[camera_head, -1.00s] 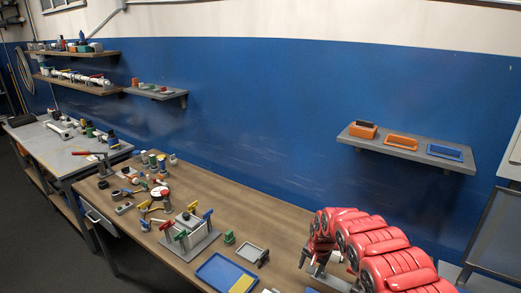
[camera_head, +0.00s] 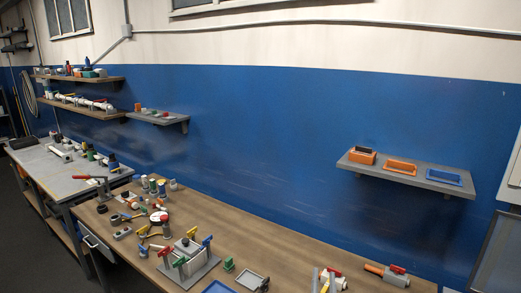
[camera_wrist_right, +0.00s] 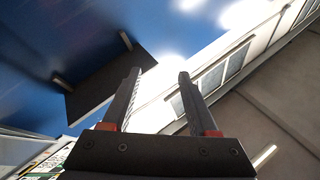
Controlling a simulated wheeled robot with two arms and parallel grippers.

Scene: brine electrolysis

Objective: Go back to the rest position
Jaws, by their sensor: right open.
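The rest of my right arm is out of the head view. My left gripper is in neither view.
The bench holds a clamp-like rig (camera_head: 187,255), a grey tray (camera_head: 251,279), a blue tray (camera_head: 219,287) and a red-handled part (camera_head: 396,276). A wall shelf (camera_head: 415,178) carries orange and blue trays. The bench's back middle is clear.

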